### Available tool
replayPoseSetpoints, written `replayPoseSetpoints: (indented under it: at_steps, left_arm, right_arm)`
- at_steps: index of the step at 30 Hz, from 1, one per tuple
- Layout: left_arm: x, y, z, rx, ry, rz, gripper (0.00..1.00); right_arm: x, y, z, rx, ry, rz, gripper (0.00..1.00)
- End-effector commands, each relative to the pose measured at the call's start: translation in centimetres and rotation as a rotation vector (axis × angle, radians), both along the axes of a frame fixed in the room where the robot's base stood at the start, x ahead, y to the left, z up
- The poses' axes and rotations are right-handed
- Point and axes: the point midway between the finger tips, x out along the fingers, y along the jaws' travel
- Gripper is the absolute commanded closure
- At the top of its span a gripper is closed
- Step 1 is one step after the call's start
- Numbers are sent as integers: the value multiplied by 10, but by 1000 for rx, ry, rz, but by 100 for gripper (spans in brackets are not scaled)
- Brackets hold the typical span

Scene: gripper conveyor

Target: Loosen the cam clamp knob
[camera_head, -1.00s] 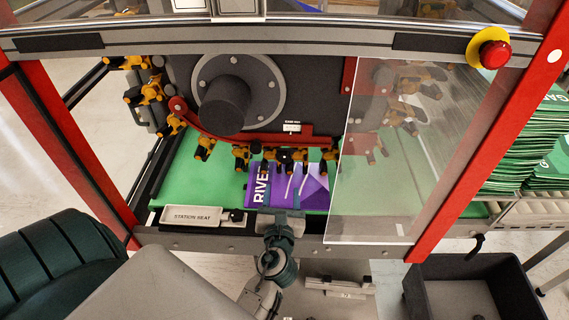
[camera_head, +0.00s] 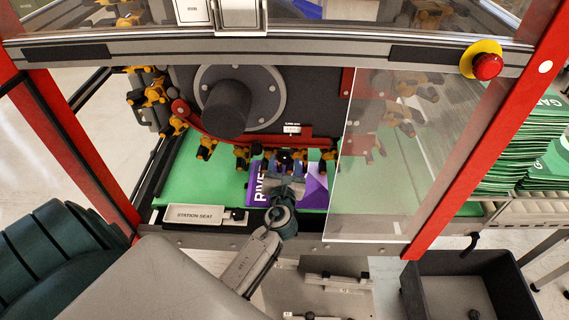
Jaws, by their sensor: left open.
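My left gripper (camera_head: 288,168) is open. It reaches in over the purple printed sheet (camera_head: 259,190) on the green belt (camera_head: 192,182), with its fingers toward the row of yellow-and-black clamps below the red curved bar (camera_head: 215,139). One of these clamps (camera_head: 286,156) is right at the fingertips; I cannot tell whether they touch it. A small white label (camera_head: 292,128) sits on the red bar above it, its print too small to read. Which part is the cam clamp knob is not clear. The gripper hides part of the sheet. My right gripper is not in view.
A clear guard panel (camera_head: 375,190) stands to the right of the gripper. A large dark drum hub (camera_head: 228,108) is behind. A "STATION SEAT" plate (camera_head: 193,214) lies on the front rail. A red stop button (camera_head: 487,66) is at upper right; a dark bin (camera_head: 470,262) at lower right.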

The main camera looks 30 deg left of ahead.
Motion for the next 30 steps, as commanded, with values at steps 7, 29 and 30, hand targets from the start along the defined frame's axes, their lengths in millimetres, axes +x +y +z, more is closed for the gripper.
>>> replayPoseSetpoints:
  at_steps: [7, 29, 30]
  left_arm:
    - [0, 0, 0, 0, 0, 0, 68]
    - [0, 0, -2, -187, -114, 0, 89]
    - [-1, 0, -2, -216, -132, 0, 89]
  right_arm:
    - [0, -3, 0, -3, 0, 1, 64]
    - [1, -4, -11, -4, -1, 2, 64]
    - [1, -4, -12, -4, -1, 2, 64]
